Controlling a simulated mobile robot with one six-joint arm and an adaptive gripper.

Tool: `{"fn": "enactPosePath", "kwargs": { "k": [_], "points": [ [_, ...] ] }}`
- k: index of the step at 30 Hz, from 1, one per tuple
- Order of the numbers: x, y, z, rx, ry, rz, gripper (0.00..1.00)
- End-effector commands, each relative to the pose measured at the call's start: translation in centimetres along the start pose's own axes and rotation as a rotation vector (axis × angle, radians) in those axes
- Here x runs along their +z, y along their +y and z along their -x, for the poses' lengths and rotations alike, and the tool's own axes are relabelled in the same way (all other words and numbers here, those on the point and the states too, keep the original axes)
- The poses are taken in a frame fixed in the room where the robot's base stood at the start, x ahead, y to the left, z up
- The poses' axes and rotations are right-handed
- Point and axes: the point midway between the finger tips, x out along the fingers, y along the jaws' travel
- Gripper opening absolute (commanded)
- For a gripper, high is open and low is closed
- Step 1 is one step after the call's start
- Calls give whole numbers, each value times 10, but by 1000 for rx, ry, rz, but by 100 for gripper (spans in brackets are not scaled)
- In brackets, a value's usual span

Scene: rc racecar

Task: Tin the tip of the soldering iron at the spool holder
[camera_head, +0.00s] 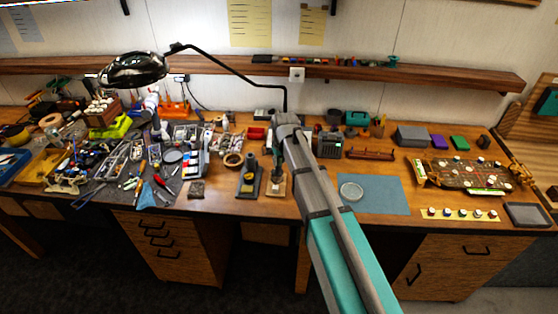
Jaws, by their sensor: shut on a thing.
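My gripper (277,150) hangs at the end of my arm, pointing down over the workbench. It is shut on a thin dark thing that looks like the soldering iron, mostly lost against the gripper at this size. Directly below is a small light wooden base with an upright part, which looks like the spool holder (275,187). The iron's tip is too small to make out, and I cannot tell whether it touches the solder. To the left stands a dark stand (246,186) with a yellowish part in it.
A blue mat (384,195) with a round clear dish (351,191) lies right of my arm. A board with small parts (466,174) is farther right. The left bench is crowded with tools. A magnifier lamp (135,69) reaches over it. A wooden shelf (430,76) runs behind.

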Motion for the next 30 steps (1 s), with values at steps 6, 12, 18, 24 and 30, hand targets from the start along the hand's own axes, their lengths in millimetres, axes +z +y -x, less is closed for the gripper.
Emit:
{"fn": "enactPosePath", "kwargs": {
  "k": [6,12,18,24,30],
  "points": [
    [0,0,-2,0,0,0,0],
    [1,0,-3,0,0,0,0],
    [1,0,-4,0,0,0,0],
    [1,0,-5,0,0,0,0],
    [1,0,-6,0,0,0,0]
  ]
}}
